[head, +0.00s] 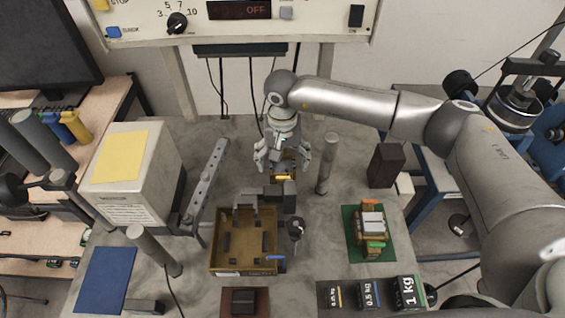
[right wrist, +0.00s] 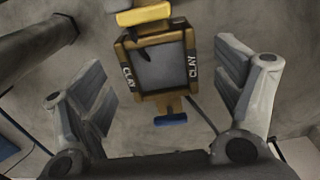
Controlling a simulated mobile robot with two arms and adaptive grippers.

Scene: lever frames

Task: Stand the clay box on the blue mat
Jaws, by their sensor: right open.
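The clay box (right wrist: 160,65) shows in the right wrist view, with a brown frame, a grey middle and CLAY on two sides. A yellow part is at its top edge and a blue-tipped tab at its bottom. In the head view it is mostly hidden under my right gripper (head: 281,164), where a yellow part shows. My right gripper is open, its fingers (right wrist: 160,88) apart on either side of the box, with gaps visible. The blue mat (head: 104,281) lies empty at the front left of the table. My left gripper is not in view.
A brown tray (head: 214,252) stands between box and mat, with a dark bracket (head: 270,194) at its back. Grey posts (head: 327,165) (head: 153,249), a slotted bar (head: 208,183) and a white case (head: 130,180) stand around. A green mat (head: 352,222) and black weights (head: 408,291) are right.

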